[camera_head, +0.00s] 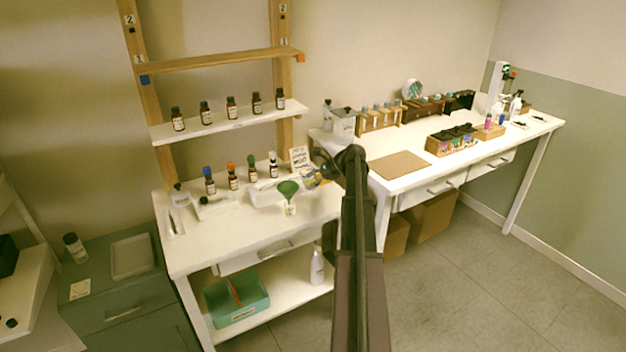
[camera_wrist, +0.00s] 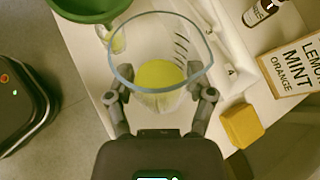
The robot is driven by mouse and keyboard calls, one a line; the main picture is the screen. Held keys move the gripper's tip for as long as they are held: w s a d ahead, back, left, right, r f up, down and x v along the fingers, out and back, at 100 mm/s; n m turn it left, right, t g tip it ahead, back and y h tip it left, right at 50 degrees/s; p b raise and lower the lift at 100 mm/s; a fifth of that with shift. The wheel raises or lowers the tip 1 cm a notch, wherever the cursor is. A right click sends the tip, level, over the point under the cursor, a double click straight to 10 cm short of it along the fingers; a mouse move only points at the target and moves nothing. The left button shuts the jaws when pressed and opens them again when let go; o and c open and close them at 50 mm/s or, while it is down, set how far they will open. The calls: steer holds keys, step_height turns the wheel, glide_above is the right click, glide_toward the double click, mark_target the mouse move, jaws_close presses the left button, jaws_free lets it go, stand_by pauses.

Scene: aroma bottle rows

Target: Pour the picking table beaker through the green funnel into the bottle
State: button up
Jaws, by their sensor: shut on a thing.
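In the wrist view my gripper (camera_wrist: 162,98) is shut on a clear glass beaker (camera_wrist: 150,50) with dark graduation marks and yellow-green liquid (camera_wrist: 160,75) in it. The green funnel (camera_wrist: 88,8) is at the upper left of that view, just beside the beaker's rim. In the head view the green funnel (camera_head: 288,187) sits on top of a small clear bottle (camera_head: 290,207) on the white table. My gripper (camera_head: 322,174) is to the right of the funnel there, partly hidden by my arm. The bottle also shows partly in the wrist view (camera_wrist: 118,44), under the funnel.
A card (camera_head: 299,157) reading lemon, mint, orange stands behind the beaker. A yellow block (camera_wrist: 242,126) lies right of my gripper. Dropper bottles (camera_head: 233,177) stand in a row at the back of the table (camera_head: 230,245). A shelf (camera_head: 225,125) with more bottles is above.

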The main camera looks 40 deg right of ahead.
mark_target(302, 176)
steer(key=shift+a+r+p, duration=0.2)
steer(key=shift+p, duration=0.15)
steer(key=shift+w+a+r+n+g+h+p, duration=0.1)
steer(key=shift+a+r+n+h+p, duration=0.25)
steer(key=shift+r+h+p, duration=0.55)
steer(key=shift+s+a+r+n+g+h+p, duration=0.1)
steer(key=shift+a+r+h+p, duration=0.3)
steer(key=shift+p, duration=1.05)
steer(key=shift+w+a+r+n+g+h+p, duration=0.1)
steer(key=shift+a+r+n+h+p, duration=0.25)
steer(key=shift+r+p, duration=0.7)
steer(key=shift+a+r+h+p, duration=0.2)
steer(key=shift+h+p, duration=0.55)
steer(key=shift+p, duration=0.05)
steer(key=shift+f+n+h, duration=0.4)
steer(key=shift+f+h, duration=0.05)
steer(key=shift+h, duration=0.25)
steer(key=shift+r+n+h+p, duration=0.3)
steer(key=shift+r+h, duration=0.1)
steer(key=shift+h, duration=0.4)
steer(key=shift+r+n+h+p, duration=0.3)
steer(key=shift+r+h, duration=0.1)
steer(key=shift+h, duration=0.4)
steer(key=shift+a+f+h+b, duration=0.25)
steer(key=shift+a+h+b, duration=0.1)
steer(key=shift+h+b, duration=0.05)
stand_by(0.8)
